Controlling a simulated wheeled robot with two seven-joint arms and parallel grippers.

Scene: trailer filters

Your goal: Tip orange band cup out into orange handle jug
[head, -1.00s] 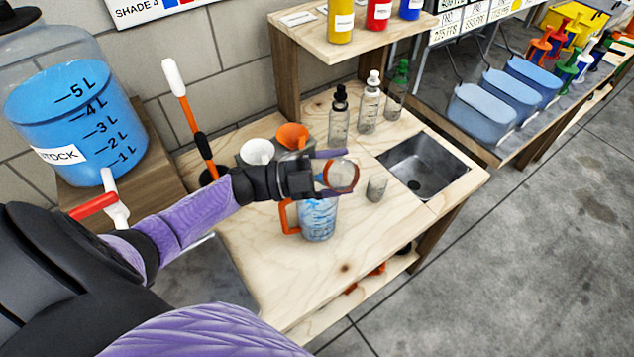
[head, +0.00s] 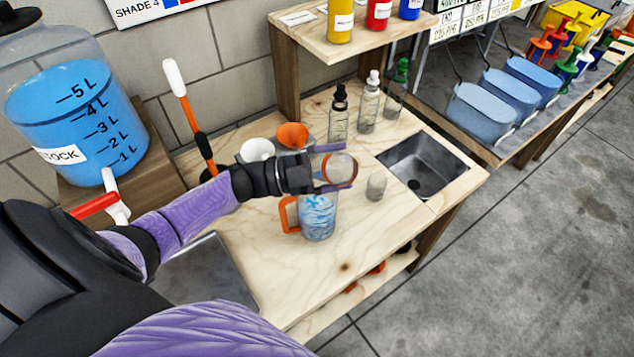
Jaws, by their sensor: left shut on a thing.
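The orange band cup (head: 340,168) is a small clear cup with an orange ring, held above the bench in my left gripper (head: 334,169). The gripper's two purple fingers are shut on its sides. The cup looks tilted, with its round opening facing the camera; I cannot tell what is inside. The orange handle jug (head: 318,217) stands upright on the bench, just below and slightly left of the cup. It is clear with blue in it, and its orange handle points left. My gripper partly hides its top. My right gripper is not in view.
A small clear cup (head: 376,187) stands right of the jug, near the metal sink (head: 424,165). Several dropper bottles (head: 368,108) stand behind. White (head: 257,149) and orange (head: 293,135) funnels sit behind my left arm. The front of the bench (head: 300,285) is clear.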

